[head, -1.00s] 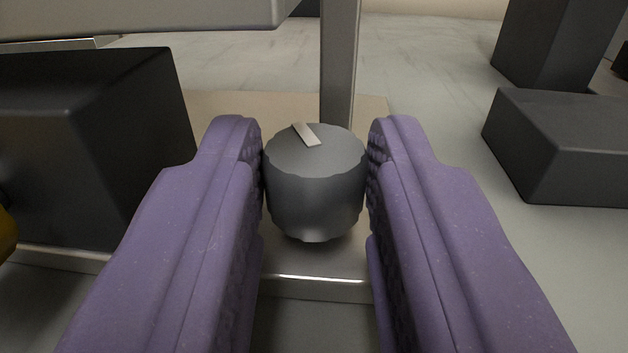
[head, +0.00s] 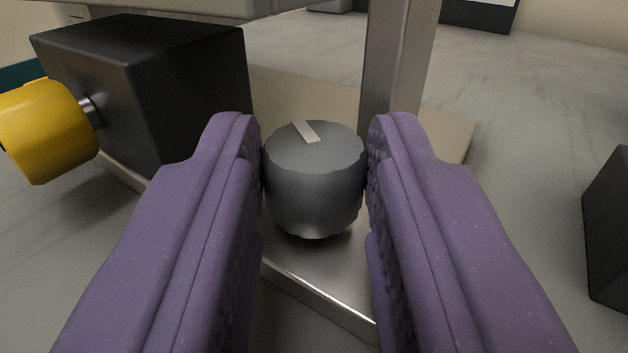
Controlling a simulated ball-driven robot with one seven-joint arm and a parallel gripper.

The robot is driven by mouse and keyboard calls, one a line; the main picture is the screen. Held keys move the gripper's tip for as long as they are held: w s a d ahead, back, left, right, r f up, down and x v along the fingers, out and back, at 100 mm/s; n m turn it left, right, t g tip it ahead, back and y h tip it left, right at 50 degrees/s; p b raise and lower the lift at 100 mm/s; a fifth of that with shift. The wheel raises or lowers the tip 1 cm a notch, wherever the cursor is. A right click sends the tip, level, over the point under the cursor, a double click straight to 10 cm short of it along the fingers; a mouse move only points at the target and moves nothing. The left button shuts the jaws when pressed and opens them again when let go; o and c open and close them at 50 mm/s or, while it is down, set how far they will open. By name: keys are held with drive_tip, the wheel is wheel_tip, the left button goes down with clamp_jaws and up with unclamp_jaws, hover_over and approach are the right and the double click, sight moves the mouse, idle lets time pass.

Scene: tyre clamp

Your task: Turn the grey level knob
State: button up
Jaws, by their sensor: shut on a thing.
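The grey level knob (head: 314,190) stands upright near the corner of a metal base plate, in the middle of the head view. It has a ridged side and a pale pointer mark (head: 305,132) on its top, tilted toward the upper left. My gripper (head: 314,175) has two purple padded fingers, one on each side of the knob, shut on it. The inner pads press against the knob's left and right sides. The parts of the knob behind the pads are hidden.
A black block (head: 150,90) with a yellow knob (head: 45,130) stands at the left. A metal post (head: 395,60) rises just behind the grey knob from the base plate (head: 320,290). A dark block (head: 608,230) is at the right edge. Open floor lies between.

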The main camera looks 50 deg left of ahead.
drive_tip(key=o, duration=0.8)
drive_tip(key=shift+c, duration=0.2)
drive_tip(key=p+v, duration=0.2)
drive_tip(key=v, duration=0.5)
drive_tip(key=shift+s+d, duration=0.2)
drive_tip(key=shift+d, duration=0.1)
